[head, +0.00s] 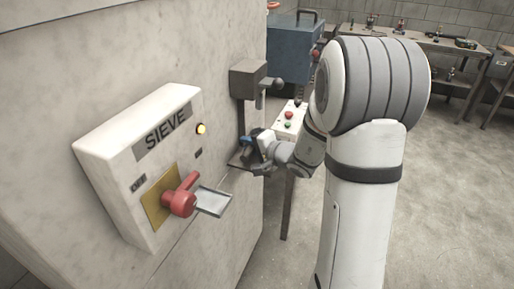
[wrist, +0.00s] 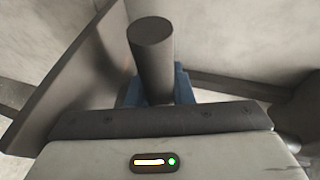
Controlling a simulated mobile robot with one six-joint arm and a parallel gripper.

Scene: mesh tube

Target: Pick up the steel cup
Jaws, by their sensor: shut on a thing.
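My gripper (head: 251,141) is at the small shelf on the wall, below the grey spout, in the head view. In the wrist view its blue fingertips (wrist: 156,92) are closed on either side of a plain grey cylinder (wrist: 152,62), which I take to be the steel cup. Its flat round end faces the camera, and its far part is hidden behind the gripper body. In the head view the cup cannot be made out clearly behind the fingers.
A grey box with a spout (head: 250,78) juts from the wall above the gripper. A flat grey plate (wrist: 72,75) rises close left of the cylinder. A white SIEVE panel (head: 140,150) with a red lever (head: 181,201) is nearer. Open floor (head: 450,200) lies at right.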

